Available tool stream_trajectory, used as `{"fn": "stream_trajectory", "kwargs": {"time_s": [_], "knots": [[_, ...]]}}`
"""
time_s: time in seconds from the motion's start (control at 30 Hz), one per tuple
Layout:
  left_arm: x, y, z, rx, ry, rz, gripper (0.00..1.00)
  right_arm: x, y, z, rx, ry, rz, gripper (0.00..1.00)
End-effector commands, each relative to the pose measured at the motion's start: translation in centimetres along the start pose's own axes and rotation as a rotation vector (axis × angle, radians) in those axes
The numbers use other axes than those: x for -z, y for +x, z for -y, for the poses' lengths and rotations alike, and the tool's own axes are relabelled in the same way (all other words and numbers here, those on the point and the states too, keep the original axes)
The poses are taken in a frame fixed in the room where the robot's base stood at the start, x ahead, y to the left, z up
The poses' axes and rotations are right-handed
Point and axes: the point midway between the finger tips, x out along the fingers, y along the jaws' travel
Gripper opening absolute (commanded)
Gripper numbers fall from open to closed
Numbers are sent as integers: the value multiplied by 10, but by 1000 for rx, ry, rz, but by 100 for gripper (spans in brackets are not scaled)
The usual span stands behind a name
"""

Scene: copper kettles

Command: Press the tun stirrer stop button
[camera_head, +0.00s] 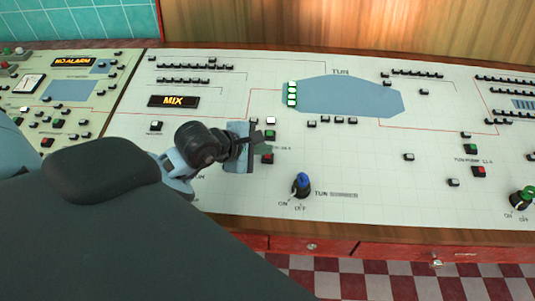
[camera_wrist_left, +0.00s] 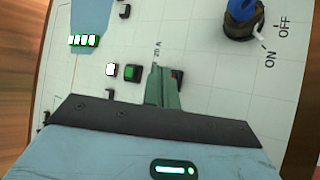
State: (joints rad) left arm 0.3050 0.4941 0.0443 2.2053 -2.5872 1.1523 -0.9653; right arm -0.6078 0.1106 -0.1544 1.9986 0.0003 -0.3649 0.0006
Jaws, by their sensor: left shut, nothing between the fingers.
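My left gripper (camera_head: 265,147) is shut and empty, low over the pale control panel. In the head view its tips are beside a red button (camera_head: 267,159) and just below a green button (camera_head: 270,134). In the left wrist view the closed green-grey fingers (camera_wrist_left: 160,72) lie between the green button (camera_wrist_left: 132,72) and the red button (camera_wrist_left: 178,75), partly covering the red one. I cannot tell whether the tips touch the panel. The label beside these buttons is partly hidden and unreadable. My right gripper is not in view.
A blue rotary knob (camera_head: 302,184), marked ON and OFF with a tun label, stands to the lower right. A small white lamp or button (camera_head: 271,120) is above the green button. A lit MIX sign (camera_head: 173,101) is at upper left.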

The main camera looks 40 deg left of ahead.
Motion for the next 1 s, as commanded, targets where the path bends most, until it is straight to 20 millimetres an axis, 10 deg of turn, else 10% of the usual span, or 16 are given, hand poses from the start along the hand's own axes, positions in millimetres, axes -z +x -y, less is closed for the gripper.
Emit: {"fn": "stream_trajectory", "kwargs": {"time_s": [1.0], "knots": [[2,2,2,1,0,-1,0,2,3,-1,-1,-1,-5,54]]}}
